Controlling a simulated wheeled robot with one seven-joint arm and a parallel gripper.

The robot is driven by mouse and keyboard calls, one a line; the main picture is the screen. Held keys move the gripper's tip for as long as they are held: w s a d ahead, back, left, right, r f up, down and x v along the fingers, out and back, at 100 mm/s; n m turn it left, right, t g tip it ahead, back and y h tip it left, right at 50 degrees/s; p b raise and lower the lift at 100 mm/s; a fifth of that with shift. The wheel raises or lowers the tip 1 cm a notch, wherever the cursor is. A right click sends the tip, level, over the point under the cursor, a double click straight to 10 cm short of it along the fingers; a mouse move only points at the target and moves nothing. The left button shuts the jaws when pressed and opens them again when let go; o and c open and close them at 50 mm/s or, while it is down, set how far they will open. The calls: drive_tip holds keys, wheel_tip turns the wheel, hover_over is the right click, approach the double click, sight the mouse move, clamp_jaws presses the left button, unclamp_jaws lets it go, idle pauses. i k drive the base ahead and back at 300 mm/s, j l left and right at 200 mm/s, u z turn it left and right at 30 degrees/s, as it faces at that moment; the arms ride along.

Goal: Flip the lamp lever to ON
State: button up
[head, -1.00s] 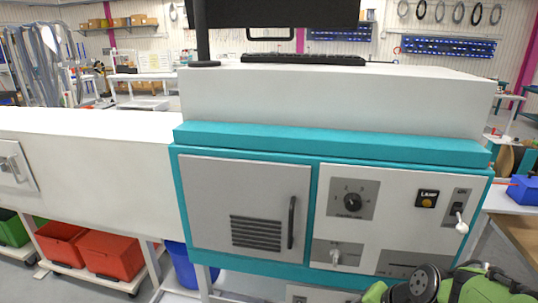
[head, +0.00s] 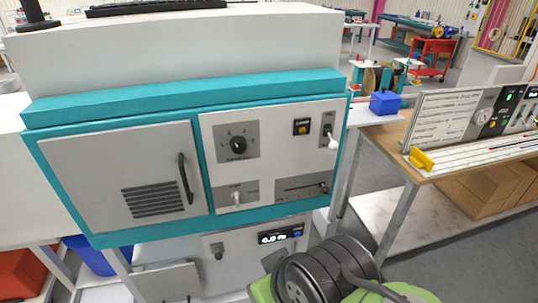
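A teal-framed machine cabinet (head: 160,100) fills the left and centre of the head view. Its right-hand panel has a lever with a white knob (head: 332,142) on a dark plate near the upper right corner. The knob hangs low and sticks out. The lever's label is too small to read. Left of it is a dark plate with a small yellow button (head: 302,129); its lettering is too small to read. Which control is the lamp's, I cannot tell for sure. Green and black links of my arm show at the bottom. My gripper is not in view.
The panel also holds a rotary dial (head: 238,144), a small white toggle (head: 237,198) and a slot slider (head: 303,188).

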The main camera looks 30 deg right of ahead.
sight(333, 145)
drive_tip(key=z, duration=1.3)
